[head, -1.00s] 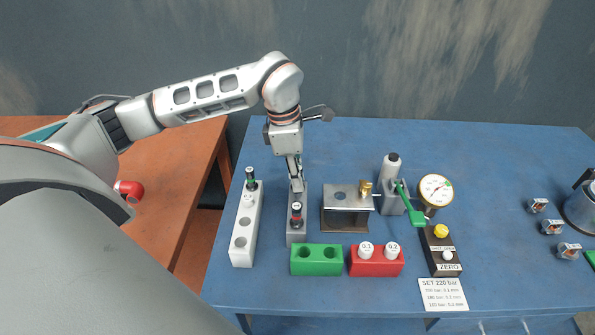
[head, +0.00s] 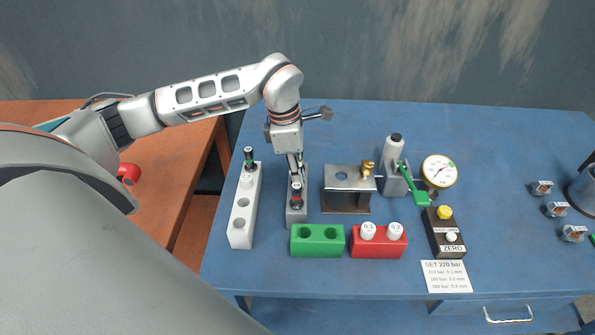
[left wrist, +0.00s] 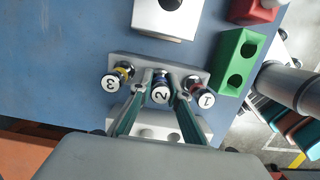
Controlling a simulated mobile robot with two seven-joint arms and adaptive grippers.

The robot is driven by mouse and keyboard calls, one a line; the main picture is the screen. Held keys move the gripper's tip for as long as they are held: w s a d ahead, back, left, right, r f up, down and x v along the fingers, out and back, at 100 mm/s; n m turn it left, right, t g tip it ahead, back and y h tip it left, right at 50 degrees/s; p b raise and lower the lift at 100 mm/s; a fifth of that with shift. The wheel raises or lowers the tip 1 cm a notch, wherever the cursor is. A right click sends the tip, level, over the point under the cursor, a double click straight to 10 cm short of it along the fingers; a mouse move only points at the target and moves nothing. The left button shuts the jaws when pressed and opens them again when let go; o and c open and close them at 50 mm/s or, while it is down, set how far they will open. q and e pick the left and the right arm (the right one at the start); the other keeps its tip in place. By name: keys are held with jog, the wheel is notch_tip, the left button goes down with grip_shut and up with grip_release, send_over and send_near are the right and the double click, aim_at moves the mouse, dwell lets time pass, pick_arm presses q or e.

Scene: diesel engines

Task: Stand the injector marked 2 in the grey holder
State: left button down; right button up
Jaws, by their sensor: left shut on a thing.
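The grey holder (head: 297,216) stands on the blue bench, partly covered by my arm in the head view. It also shows in the left wrist view (left wrist: 193,75). My left gripper (head: 296,170) is over its middle, with fingers shut on the injector marked 2 (left wrist: 160,92). That injector is in line with the holder's middle place; how deep it sits I cannot tell. The injector marked 1 (left wrist: 205,99), with a red band, stands at the near end. The injector marked 3 (left wrist: 112,83), with a yellow band, stands at the far end, hidden in the head view.
A white block (head: 240,238) with open holes and a green-banded injector (head: 249,158) stands close left. A metal stand (head: 347,190), green block (head: 317,242), red block (head: 378,243) and dial gauge (head: 438,171) are to the right.

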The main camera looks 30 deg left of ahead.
pick_arm(q)
jog(key=shift+f, duration=0.2)
dwell(0.6)
jog(key=c, duration=1.5)
grip_release()
notch_tip(320, 180, up, 3)
jog(key=p, duration=0.2)
jog(key=shift+p, duration=0.4)
jog(key=shift+r, duration=2.5)
